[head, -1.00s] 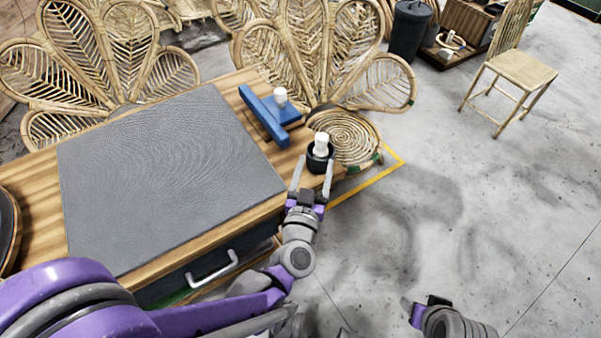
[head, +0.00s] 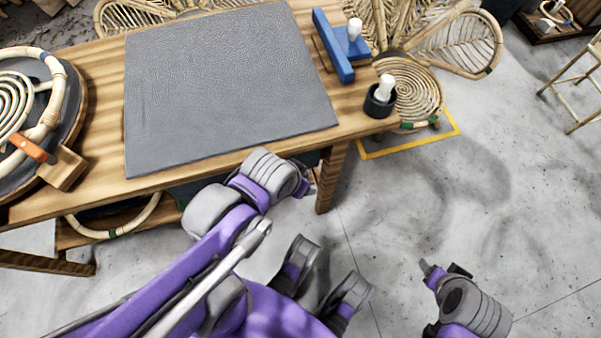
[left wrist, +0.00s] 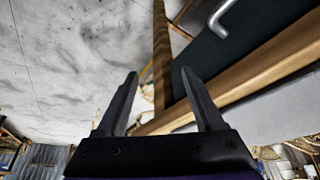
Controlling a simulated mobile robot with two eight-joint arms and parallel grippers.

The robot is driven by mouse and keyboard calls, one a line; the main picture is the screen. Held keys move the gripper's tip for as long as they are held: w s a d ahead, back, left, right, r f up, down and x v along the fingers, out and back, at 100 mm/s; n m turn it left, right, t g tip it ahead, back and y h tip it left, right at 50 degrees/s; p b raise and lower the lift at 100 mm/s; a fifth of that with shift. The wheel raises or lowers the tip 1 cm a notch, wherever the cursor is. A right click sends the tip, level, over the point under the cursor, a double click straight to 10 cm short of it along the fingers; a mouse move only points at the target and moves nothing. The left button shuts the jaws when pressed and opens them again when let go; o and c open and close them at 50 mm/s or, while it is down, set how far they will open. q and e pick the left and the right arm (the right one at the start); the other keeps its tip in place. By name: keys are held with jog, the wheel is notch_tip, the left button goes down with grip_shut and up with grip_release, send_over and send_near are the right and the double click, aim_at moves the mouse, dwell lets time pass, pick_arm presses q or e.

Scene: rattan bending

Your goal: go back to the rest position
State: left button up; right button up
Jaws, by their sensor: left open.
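My left gripper (left wrist: 160,75) is open in the left wrist view, with its two dark fingers apart and nothing between them. In the head view my left wrist is folded in front of the table's (head: 95,75) front edge, and its fingers are mostly hidden. My right gripper (head: 432,272) is at the lower right over bare floor; its finger opening is unclear. A white-topped piece (head: 386,86) stands in a black round holder (head: 380,104) at the table's right end, clear of both grippers.
A grey mat (head: 225,85) covers the table's middle. A blue tool (head: 334,45) lies behind the holder. A round board with a rattan coil (head: 20,110) and an orange-handled clamp (head: 35,150) are at left. A drawer handle (left wrist: 225,20) is near my left gripper.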

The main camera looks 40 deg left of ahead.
pick_arm(q)
notch_tip(320, 180, up, 18)
jog(key=w+p, duration=0.1)
jog(key=p, duration=1.5)
jog(key=shift+w+t, duration=0.4)
pick_arm(e)
notch_tip(320, 180, up, 18)
jog(key=w, duration=0.1)
jog(key=shift+w+t, duration=0.35)
jog(key=shift+t, duration=0.05)
